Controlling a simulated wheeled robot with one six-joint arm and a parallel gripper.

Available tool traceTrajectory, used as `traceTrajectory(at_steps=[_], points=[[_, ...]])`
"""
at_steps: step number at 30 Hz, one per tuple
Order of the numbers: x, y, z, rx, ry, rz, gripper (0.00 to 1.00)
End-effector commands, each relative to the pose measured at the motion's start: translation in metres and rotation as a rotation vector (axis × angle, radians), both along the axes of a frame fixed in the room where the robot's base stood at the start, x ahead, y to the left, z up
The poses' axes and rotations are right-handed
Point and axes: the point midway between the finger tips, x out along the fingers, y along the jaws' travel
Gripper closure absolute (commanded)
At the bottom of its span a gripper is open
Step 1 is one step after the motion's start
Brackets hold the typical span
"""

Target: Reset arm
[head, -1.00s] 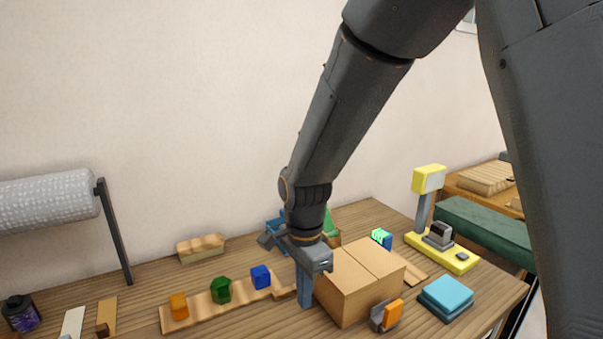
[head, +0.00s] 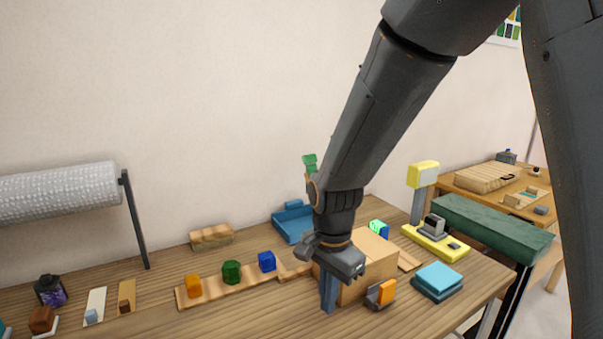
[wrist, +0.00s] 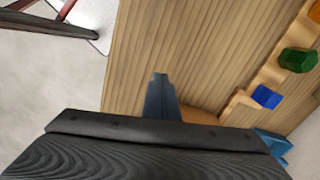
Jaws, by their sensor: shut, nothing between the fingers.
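My gripper (head: 328,296) points down over the table, in front of the left side of a cardboard box (head: 372,262) in the head view. Its fingers are shut with nothing between them. In the wrist view the shut fingers (wrist: 161,98) stand over bare wood tabletop. My arm crosses the head view from the upper right and hides part of the box and whatever is behind it.
A wooden strip (head: 215,291) bears orange, green and blue pieces left of my gripper. A blue tray (head: 290,226) lies behind. A yellow device (head: 432,243), teal pads (head: 438,280) and an orange block in a holder (head: 381,294) stand right. The front-left tabletop (head: 240,322) is clear.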

Motion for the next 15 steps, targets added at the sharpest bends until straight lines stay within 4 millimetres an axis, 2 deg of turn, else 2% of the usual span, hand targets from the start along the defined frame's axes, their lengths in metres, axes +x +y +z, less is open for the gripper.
traceTrajectory(at_steps=[8,15], points=[[-0.015,-0.047,0.003,-0.003,-0.033,0.238,1.0],[-0.048,-0.107,0.003,-0.032,-0.077,0.591,1.0]])
